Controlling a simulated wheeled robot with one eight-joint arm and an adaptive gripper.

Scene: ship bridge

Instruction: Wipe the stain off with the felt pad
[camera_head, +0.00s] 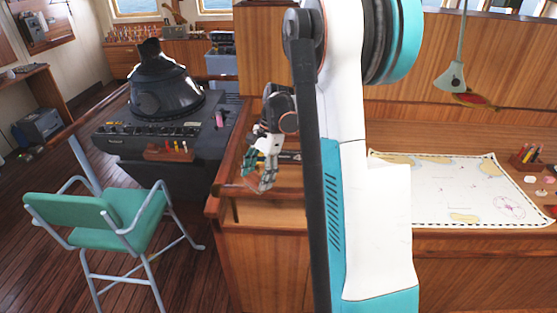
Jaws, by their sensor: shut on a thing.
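My gripper (262,178) points down over the left end of the wooden counter (270,215), beside its raised wooden edge. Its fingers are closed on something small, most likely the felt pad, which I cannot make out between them. I cannot tell whether the fingers or the held thing touch the counter. I cannot make out the stain; my arm hides a wide strip of the counter in the middle of the picture.
A sea chart (450,185) covers the counter to the right, with a pencil holder (525,157) by its right edge. A lamp (456,78) hangs above. A black-domed console (165,90) and a green chair (105,220) stand left. Wooden floor shows between them.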

